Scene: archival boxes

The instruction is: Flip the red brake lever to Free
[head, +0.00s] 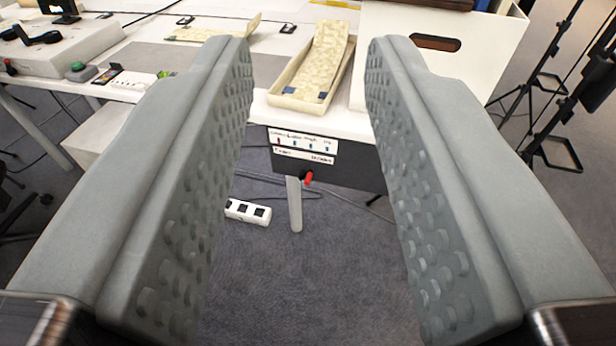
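The red brake lever (308,178) is small and sticks out from the front of a dark panel (350,170) under the table edge. A white label plate (303,146) with small print and coloured marks sits above it; its words are too small to read, so I cannot tell the lever's setting. My gripper (309,60) is open and empty, its two grey studded fingers wide apart. The lever shows between the fingers, well beyond them, and nothing touches it.
On the white table (345,122) stand an open cream box (318,65) and a large white box with a handle slot (440,70). A power strip (247,211) and cables lie on the carpet. Black stands (555,80) are at the right. The floor before the panel is clear.

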